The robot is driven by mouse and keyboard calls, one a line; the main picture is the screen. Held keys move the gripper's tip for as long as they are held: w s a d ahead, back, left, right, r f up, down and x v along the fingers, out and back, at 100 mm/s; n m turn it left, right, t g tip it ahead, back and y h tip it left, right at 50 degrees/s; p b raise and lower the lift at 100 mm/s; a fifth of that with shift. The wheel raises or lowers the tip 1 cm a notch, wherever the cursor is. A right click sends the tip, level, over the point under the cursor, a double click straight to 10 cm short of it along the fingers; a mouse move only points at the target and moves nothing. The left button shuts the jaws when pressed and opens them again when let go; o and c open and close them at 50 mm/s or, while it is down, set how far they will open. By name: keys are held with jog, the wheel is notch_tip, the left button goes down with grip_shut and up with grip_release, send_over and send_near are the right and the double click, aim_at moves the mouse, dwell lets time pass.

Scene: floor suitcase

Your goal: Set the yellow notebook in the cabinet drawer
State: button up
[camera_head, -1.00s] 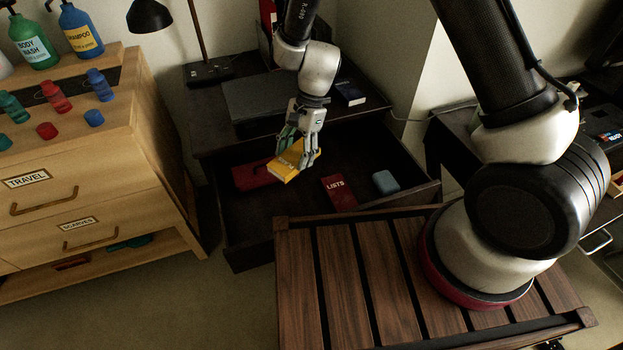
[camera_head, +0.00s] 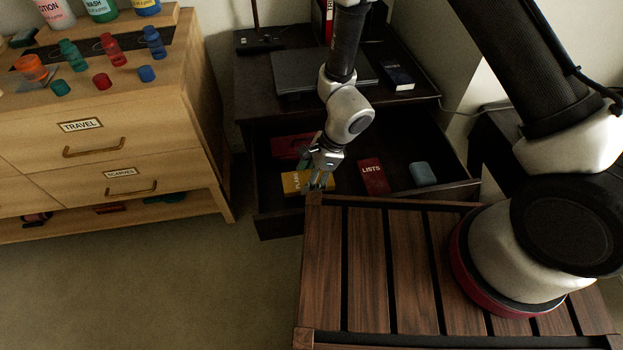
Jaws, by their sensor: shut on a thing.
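The yellow notebook (camera_head: 293,183) is low inside the open dark cabinet drawer (camera_head: 445,187), near its left front part. My gripper (camera_head: 318,180) is shut on the notebook's right side and partly hides it. I cannot tell whether the notebook touches the drawer floor. The drawer also holds a dark red case (camera_head: 290,147) behind the notebook, a red LISTS notebook (camera_head: 373,175) to the right and a blue-grey box (camera_head: 422,174) farther right.
A closed laptop (camera_head: 300,76) and a dark blue book (camera_head: 397,75) lie on the cabinet top. A light wooden dresser (camera_head: 150,130) with bottles is at left. Bare floor lies between.

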jog(key=shift+f, duration=1)
jog(key=shift+f, duration=0.1)
jog(key=o, duration=1.1)
jog(key=v, duration=1.2)
